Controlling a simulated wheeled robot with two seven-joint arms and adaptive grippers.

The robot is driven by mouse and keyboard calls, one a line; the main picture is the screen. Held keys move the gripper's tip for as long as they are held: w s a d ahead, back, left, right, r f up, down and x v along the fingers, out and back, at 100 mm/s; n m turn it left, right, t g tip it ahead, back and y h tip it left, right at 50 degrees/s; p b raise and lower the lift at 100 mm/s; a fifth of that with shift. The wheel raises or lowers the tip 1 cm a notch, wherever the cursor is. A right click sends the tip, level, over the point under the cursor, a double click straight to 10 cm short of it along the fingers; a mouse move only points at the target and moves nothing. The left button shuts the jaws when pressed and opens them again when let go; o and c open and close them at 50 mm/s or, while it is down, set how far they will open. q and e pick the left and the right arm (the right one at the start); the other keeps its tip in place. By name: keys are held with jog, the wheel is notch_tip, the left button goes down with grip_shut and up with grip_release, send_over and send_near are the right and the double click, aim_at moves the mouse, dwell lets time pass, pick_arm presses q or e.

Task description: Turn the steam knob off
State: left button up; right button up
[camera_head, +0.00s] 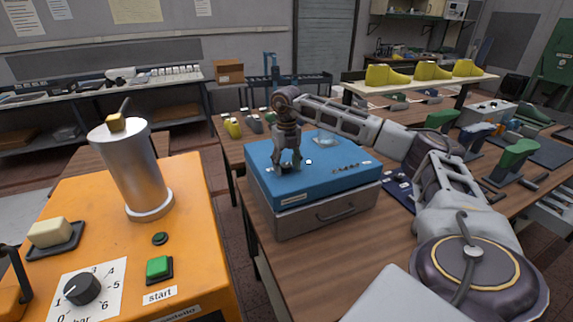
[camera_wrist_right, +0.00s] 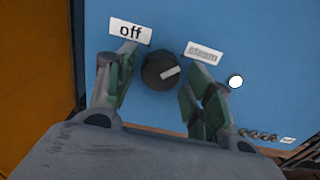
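The steam knob (camera_wrist_right: 160,71) is a round black knob with a light pointer mark on the blue top of a box (camera_head: 335,158). In the right wrist view its mark points up and right, toward the "steam" label (camera_wrist_right: 204,53); the "off" label (camera_wrist_right: 130,31) is up and left. My right gripper (camera_head: 287,167) points down over the box top. In the right wrist view its fingers (camera_wrist_right: 163,80) stand apart on either side of the knob, with gaps visible, not closed on it. In the head view the gripper largely hides the knob. My left gripper is not in view.
An orange machine (camera_head: 195,210) with a metal cylinder (camera_head: 140,170), a green start button (camera_head: 159,267) and a bar dial (camera_head: 82,289) stands at left. Green and yellow shoe lasts lie on the benches at right. The wooden bench (camera_head: 330,270) is clear in front of the box.

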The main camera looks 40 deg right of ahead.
jog(key=c, duration=0.8)
jog(key=shift+n, duration=0.6)
jog(key=shift+n+p, duration=0.3)
jog(key=shift+n, duration=0.6)
jog(key=n, duration=0.3)
jog(key=n+p, duration=0.1)
jog(key=n, duration=0.1)
jog(key=shift+d+r+n, duration=0.1)
jog(key=shift+d+n, duration=0.1)
jog(key=shift+n, duration=0.2)
jog(key=n, duration=0.5)
jog(key=shift+w+p, duration=0.15)
jog(key=shift+p, duration=0.15)
jog(key=shift+w+d+n, duration=0.1)
jog(key=shift+n, duration=1.9)
